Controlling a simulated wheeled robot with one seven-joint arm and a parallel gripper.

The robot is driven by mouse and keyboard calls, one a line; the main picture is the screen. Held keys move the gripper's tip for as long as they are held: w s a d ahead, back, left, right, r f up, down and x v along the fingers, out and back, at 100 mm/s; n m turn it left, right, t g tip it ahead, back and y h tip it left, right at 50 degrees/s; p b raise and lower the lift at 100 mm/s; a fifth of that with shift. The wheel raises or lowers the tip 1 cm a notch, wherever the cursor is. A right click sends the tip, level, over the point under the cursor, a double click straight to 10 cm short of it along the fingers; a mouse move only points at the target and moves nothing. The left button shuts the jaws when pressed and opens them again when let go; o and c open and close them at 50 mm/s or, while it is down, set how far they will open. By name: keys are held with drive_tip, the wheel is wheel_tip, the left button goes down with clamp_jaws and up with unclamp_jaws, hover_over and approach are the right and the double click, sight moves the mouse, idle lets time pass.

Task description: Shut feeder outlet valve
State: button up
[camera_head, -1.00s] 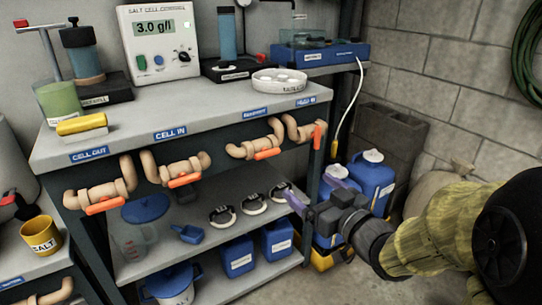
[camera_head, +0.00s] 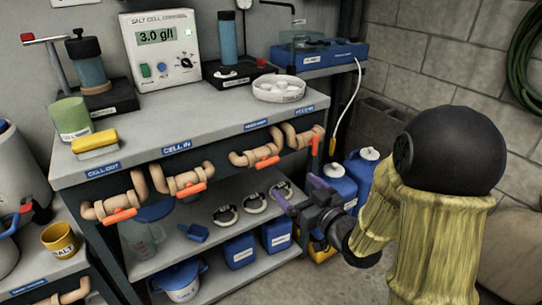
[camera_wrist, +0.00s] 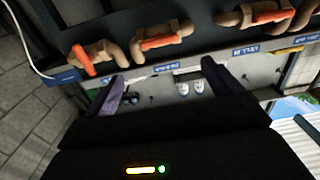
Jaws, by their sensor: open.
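The feeder outlet valve (camera_head: 256,156) is the third tan valve from the left under the bench front, below a small blue label that seems to read FEED OUT. Its orange handle (camera_head: 267,162) lies along the pipe. My gripper (camera_head: 297,192) is open and empty, below and to the right of this valve, apart from it. In the wrist view, which is upside down, my gripper (camera_wrist: 162,76) has its two purple fingers spread, with the middle valve's orange handle (camera_wrist: 165,42) beyond them. The gripper touches no valve.
The rightmost valve (camera_head: 302,137) has its handle turned across the pipe. The cell in valve (camera_head: 182,180) and cell out valve (camera_head: 115,198) stand to the left. Blue canisters (camera_head: 360,167) stand behind my arm.

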sight(269, 163)
drive_tip(key=p, duration=0.4)
drive_tip(key=shift+w+a+r, duration=0.15)
drive_tip(key=shift+w+a, duration=0.05)
drive_tip(key=x, duration=0.5)
drive_tip(key=b+x, duration=0.1)
drive_tip(key=x, duration=0.5)
drive_tip(key=shift+w+a+f, duration=0.1)
drive_tip(key=shift+w+f, duration=0.15)
drive_tip(key=shift+w, duration=0.1)
drive_tip(key=c, duration=1)
